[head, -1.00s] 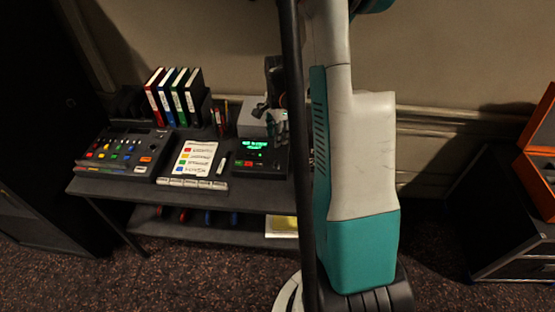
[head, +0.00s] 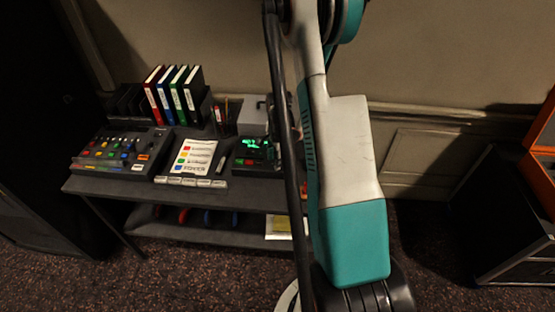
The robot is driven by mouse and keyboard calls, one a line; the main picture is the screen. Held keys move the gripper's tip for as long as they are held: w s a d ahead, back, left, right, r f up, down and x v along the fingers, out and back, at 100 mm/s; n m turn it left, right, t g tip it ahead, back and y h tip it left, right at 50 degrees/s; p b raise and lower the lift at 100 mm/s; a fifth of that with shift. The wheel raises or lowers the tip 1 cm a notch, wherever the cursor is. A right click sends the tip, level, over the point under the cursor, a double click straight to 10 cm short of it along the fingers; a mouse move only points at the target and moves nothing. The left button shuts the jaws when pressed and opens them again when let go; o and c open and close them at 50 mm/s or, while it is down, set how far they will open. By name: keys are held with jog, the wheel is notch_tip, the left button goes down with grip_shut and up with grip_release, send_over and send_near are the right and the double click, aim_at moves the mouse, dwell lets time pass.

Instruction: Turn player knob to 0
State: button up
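A black box with a lit green display (head: 252,143), which looks like the player, stands on the right part of the desk. Small red and green buttons show on its front. My own arm hides much of the gripper and the right end of the box. I cannot make out the knob. I cannot see whether the fingers are open or shut, or whether they touch anything.
The mixing console (head: 125,150) with coloured buttons stands at the left of the desk (head: 125,186). A sheet with coloured marks (head: 197,157) lies in the middle. Several binders (head: 172,97) and a grey box (head: 252,118) stand behind. An orange case (head: 540,160) is far right.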

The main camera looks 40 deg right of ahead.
grip_shut()
jog(key=shift+f+n, duration=0.1)
jog(key=shift+n, duration=0.2)
jog(key=n+b, duration=0.2)
jog(key=n, duration=0.1)
jog(key=shift+n, duration=0.4)
jog(key=n+b, duration=0.2)
jog(key=n, duration=0.2)
jog(key=shift+n, duration=0.3)
jog(key=n+b, duration=0.1)
jog(key=n, duration=0.3)
jog(key=shift+y, duration=0.3)
jog(key=shift+n+b, duration=0.5)
jog(key=shift+n, duration=2)
